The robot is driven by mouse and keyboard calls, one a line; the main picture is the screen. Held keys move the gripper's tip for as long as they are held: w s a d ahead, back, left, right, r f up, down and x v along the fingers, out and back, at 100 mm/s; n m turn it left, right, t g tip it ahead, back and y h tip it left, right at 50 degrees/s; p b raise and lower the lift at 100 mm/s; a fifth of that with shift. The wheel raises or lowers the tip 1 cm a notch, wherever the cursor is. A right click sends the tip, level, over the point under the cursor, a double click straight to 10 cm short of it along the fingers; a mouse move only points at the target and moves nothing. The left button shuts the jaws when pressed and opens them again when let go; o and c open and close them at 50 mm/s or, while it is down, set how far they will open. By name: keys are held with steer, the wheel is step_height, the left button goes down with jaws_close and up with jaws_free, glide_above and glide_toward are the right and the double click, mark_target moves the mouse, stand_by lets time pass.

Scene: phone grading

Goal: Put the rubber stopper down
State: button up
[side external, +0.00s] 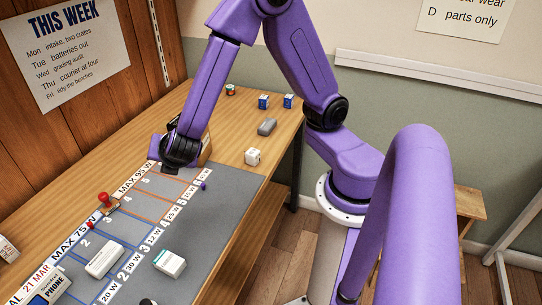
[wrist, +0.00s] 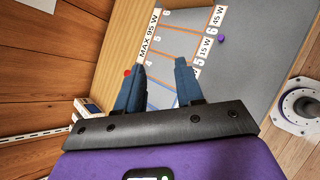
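My gripper (wrist: 158,68) is open in the wrist view, its two dark fingers apart with bare grey mat between them. In the side view my gripper (side external: 178,163) is low over the far end of the mat and its fingertips are not clear. A small purple piece (side external: 203,185) lies on the mat's right side; it also shows in the wrist view (wrist: 221,38), apart from the fingers. I cannot tell whether it is the rubber stopper. A small red thing (wrist: 127,73) shows beside the left fingertip. The grey mat (side external: 225,222) has printed lanes with watt labels.
A red-knobbed thing (side external: 103,198) stands at the mat's left edge. White boxes (side external: 104,260) (side external: 169,263) lie on the near lanes. A white cube (side external: 253,156), a grey block (side external: 267,126) and blue-white cubes (side external: 263,101) stand on the wooden bench (side external: 232,125).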

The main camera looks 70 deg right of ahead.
steer(key=s+d+r+m+g+y, duration=0.1)
steer(key=s+r+m+g+y, duration=0.1)
steer(key=s, duration=1)
steer(key=s+d+r+m+g+y, duration=0.2)
steer(key=s+m+g+y, duration=0.2)
steer(key=s, duration=0.8)
steer(key=m+g, duration=0.2)
steer(key=m, duration=0.2)
steer(key=shift+s+r, duration=0.2)
